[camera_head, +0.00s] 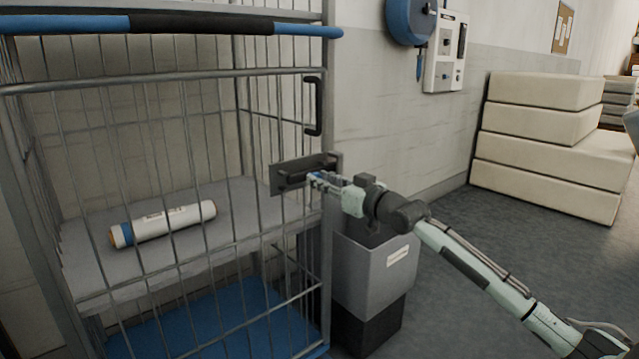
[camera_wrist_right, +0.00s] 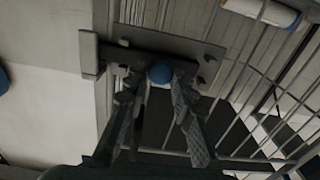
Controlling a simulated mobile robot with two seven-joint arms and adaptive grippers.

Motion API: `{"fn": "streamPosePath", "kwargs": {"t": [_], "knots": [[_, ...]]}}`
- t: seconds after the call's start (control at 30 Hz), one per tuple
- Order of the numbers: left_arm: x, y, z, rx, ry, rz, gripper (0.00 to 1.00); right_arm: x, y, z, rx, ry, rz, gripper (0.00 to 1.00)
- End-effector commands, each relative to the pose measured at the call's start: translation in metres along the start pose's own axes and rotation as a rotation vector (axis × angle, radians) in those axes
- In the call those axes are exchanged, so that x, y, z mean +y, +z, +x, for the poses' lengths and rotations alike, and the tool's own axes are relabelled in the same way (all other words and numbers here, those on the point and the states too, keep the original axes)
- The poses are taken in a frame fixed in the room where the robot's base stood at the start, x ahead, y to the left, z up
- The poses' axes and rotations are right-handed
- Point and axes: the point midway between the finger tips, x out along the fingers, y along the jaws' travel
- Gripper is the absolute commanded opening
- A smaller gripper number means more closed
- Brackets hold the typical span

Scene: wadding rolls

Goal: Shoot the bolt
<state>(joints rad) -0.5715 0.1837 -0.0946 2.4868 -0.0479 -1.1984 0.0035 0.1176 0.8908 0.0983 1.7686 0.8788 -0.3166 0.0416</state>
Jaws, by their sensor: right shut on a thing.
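The bolt (camera_head: 292,179) sits on a grey plate on the cage door (camera_head: 180,75), at the door's right edge. In the right wrist view the bolt's dark bar (camera_wrist_right: 140,58) runs sideways along its plate (camera_wrist_right: 205,58), towards a grey keeper (camera_wrist_right: 89,55) on the post at left. I cannot tell how far the bar's end reaches into the keeper. My right gripper (camera_head: 319,181) is at the bolt from the right. In the wrist view its fingers (camera_wrist_right: 159,92) are shut on the bolt's blue knob (camera_wrist_right: 160,72), one on each side. My left gripper is out of view.
The barred door stands in line with the cage front and has a black handle (camera_head: 314,106). A white roll (camera_head: 165,223) lies on the grey shelf (camera_head: 85,270) inside. A grey bin (camera_head: 365,278) stands beside the cage, below my right gripper. Cream blocks (camera_head: 545,150) are stacked at right.

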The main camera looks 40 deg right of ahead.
Motion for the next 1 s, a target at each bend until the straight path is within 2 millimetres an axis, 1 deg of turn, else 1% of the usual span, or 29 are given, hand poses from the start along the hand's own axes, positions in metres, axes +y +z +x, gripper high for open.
{"fn": "streamPosePath", "kwargs": {"t": [0.03,0.27,0.3,0.43,0.47,0.77,0.87,1.0], "knots": [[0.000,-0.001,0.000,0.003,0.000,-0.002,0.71,0.005,0.000,0.000,-0.002,0.008,-0.002,0.00],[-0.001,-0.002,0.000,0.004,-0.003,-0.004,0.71,0.007,0.000,0.000,-0.002,0.011,-0.002,0.00],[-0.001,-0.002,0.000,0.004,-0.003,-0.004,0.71,0.007,0.000,0.000,-0.001,0.012,-0.003,0.28],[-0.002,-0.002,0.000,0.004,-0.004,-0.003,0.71,0.007,-0.001,0.000,-0.001,0.011,-0.002,0.44],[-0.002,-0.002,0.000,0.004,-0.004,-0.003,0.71,0.006,-0.001,0.000,-0.001,0.010,-0.002,0.46],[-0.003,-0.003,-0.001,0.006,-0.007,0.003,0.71,0.005,0.000,-0.001,-0.001,0.007,-0.001,0.46],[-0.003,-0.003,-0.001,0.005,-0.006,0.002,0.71,0.004,0.000,-0.007,-0.001,0.007,-0.002,0.46],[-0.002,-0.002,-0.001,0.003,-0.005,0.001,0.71,0.004,0.001,-0.026,-0.004,0.006,-0.003,0.46]]}}
